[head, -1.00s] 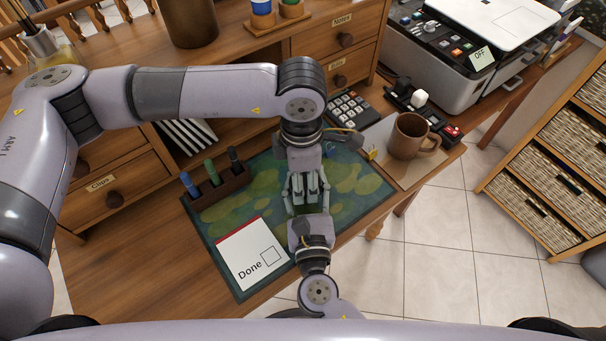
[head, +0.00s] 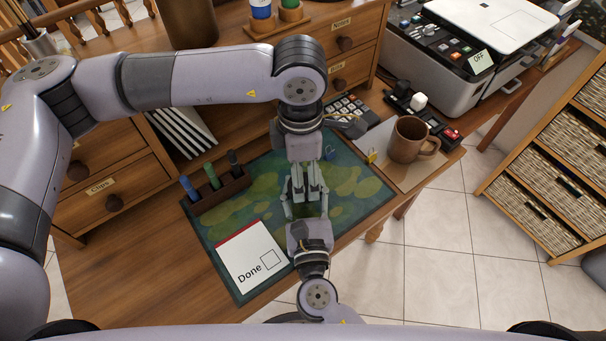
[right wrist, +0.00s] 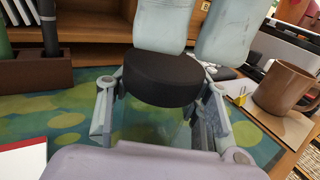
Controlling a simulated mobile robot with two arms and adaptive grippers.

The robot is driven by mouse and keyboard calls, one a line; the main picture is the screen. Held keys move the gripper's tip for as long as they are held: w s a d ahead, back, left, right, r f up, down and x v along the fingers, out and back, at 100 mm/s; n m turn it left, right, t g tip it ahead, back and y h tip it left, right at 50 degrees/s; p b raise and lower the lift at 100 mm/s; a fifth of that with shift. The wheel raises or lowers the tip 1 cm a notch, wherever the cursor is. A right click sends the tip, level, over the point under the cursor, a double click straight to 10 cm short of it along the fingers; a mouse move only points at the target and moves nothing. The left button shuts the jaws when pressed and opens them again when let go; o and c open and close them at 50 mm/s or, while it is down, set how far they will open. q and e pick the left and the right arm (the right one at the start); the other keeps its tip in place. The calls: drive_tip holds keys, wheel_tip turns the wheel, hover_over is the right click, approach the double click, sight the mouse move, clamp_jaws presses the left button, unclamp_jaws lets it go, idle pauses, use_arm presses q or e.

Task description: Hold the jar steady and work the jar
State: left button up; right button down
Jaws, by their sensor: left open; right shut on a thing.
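The jar is clear, with a wide black lid (right wrist: 162,80), and stands upright in the right wrist view. Its glass body (right wrist: 150,124) shows the green mat through it. My right gripper (head: 304,208), reaching in from the bottom of the head view, is shut on the jar body, its fingers on either side below the lid. My left gripper (head: 306,188) points down from above, open. Its two pale fingers (right wrist: 196,35) show at the lid's top and right; I cannot tell whether they touch it. In the head view the grippers mostly hide the jar.
The green mat (head: 350,195) holds a pen block (head: 218,190) and a Done card (head: 250,262) with an empty box. A brown mug (head: 406,140) stands at the right, near a calculator (head: 347,108). A printer (head: 465,50) with an OFF note stands behind.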

use_arm(q)
drive_tip(key=shift+r, duration=0.75)
drive_tip(key=shift+c, duration=0.3)
drive_tip(key=r+m, duration=0.2)
drive_tip(key=m, duration=0.1)
drive_tip(key=shift+s+r, duration=0.2)
drive_tip(key=shift+r, duration=0.1)
drive_tip(key=shift+f, duration=0.1)
wheel_tip(320, 180, down, 8)
drive_tip(key=shift+r, duration=0.25)
drive_tip(key=shift+c, duration=0.2)
drive_tip(key=c, duration=1.1)
drive_tip(key=o, duration=1.2)
